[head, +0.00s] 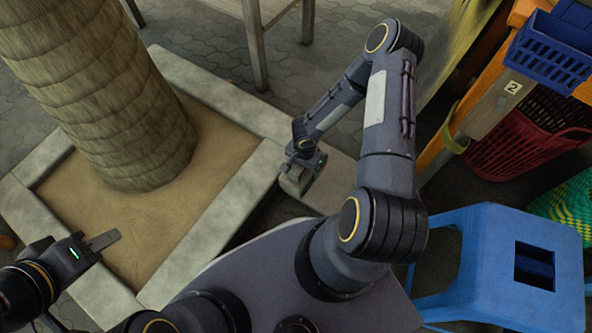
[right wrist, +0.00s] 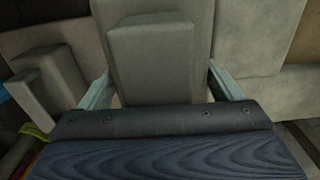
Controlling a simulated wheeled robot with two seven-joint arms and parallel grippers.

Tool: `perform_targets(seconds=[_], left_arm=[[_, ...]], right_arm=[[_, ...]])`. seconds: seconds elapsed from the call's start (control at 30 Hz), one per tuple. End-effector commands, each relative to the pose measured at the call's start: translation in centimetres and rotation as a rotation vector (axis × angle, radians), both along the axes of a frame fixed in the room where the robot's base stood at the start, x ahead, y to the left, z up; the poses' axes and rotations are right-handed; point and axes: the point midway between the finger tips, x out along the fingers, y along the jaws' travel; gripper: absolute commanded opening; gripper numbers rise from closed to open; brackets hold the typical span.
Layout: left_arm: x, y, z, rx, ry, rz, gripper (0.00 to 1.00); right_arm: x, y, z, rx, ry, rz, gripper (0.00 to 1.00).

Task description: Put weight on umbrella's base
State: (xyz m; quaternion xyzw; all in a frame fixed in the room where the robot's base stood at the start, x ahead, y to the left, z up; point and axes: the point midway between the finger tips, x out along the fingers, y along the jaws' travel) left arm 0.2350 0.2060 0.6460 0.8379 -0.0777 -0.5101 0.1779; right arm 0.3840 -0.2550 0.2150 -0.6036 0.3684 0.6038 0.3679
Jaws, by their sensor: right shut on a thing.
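My right gripper (head: 300,174) reaches down beside the stone border of the planter in the head view. It is shut on a grey block-shaped weight (head: 293,184). In the right wrist view the weight (right wrist: 152,60) fills the space between the two fingers of my right gripper (right wrist: 160,90), with a raised block on its face. My left gripper (head: 102,240) is at the lower left over the planter's near border.
A tree trunk (head: 110,100) stands in the sandy planter with a stone border (head: 225,215). A blue stool (head: 490,250) is at the right. A red basket (head: 520,145) and a blue basket (head: 550,50) are beyond it. Wooden furniture legs (head: 256,45) stand at the back.

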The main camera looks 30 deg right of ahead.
Motion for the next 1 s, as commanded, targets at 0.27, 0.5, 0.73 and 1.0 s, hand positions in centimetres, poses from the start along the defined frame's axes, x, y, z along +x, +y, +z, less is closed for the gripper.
perform_targets(seconds=[0.27, 0.5, 0.73, 1.0], left_arm=[[0.0, 0.0, -1.2, 0.0, 0.0, 0.0, 0.36], [0.0, 0.0, -2.2, 0.0, 0.0, 0.0, 0.36], [0.0, 0.0, -2.5, 0.0, 0.0, 0.0, 0.36], [0.0, 0.0, -3.5, 0.0, 0.0, 0.0, 0.36]], right_arm=[[0.9, -4.3, -3.0, 0.002, -0.004, -0.003, 0.15], [1.3, -6.6, -5.6, 0.001, -0.004, -0.001, 0.15], [1.5, -7.2, -6.3, 0.002, -0.006, 0.002, 0.15], [1.6, -8.0, -8.4, 0.002, -0.004, 0.002, 0.15]])
